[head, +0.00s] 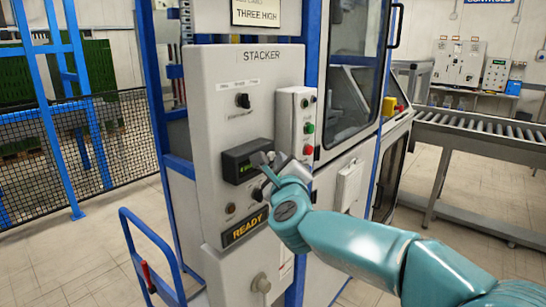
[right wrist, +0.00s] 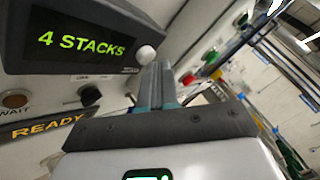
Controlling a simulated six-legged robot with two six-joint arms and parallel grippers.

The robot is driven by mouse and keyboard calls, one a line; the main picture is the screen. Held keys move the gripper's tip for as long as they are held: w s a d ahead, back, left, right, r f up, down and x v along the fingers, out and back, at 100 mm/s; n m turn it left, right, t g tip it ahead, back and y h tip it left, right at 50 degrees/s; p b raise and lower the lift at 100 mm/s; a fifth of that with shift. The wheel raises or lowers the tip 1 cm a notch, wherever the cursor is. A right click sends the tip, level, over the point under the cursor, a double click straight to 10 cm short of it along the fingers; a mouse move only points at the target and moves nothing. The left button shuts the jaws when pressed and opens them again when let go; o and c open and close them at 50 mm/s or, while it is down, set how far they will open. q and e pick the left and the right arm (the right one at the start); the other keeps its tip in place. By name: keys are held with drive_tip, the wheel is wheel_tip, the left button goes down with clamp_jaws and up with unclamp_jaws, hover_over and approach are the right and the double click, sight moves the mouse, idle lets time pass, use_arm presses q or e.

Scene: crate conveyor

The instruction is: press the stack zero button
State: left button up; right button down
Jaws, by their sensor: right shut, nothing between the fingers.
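A grey control panel (head: 222,122) marked STACKER stands in front of me. Its dark display box (head: 240,165) reads "4 STACKS" in green in the right wrist view (right wrist: 82,41). A round white button (right wrist: 146,54) sits at the right end of the display; its label cannot be read, so I cannot tell if it is the stack zero button. My right gripper (head: 268,162) is shut and empty. Its fingertips (right wrist: 158,72) are close beside the white button, and I cannot tell if they touch it. In the head view the gripper hides this spot. My left gripper is not in view.
Below the display are an amber WAIT lamp (right wrist: 15,99), a black switch (right wrist: 90,94) and a lit READY sign (head: 244,228). A narrow box (head: 296,105) with green and red buttons is just right of the gripper. A blue rail (head: 150,240) stands front left.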

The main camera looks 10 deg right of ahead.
drive_tip(key=shift+w+a, duration=0.2)
drive_tip(key=shift+w, duration=0.05)
idle(0.6)
drive_tip(key=shift+s+d+b, duration=0.55)
drive_tip(key=shift+s+b, duration=0.1)
drive_tip(key=shift+s, duration=0.05)
drive_tip(key=s+d+b, duration=0.1)
drive_tip(key=s, duration=0.1)
drive_tip(key=s+d+b, duration=0.2)
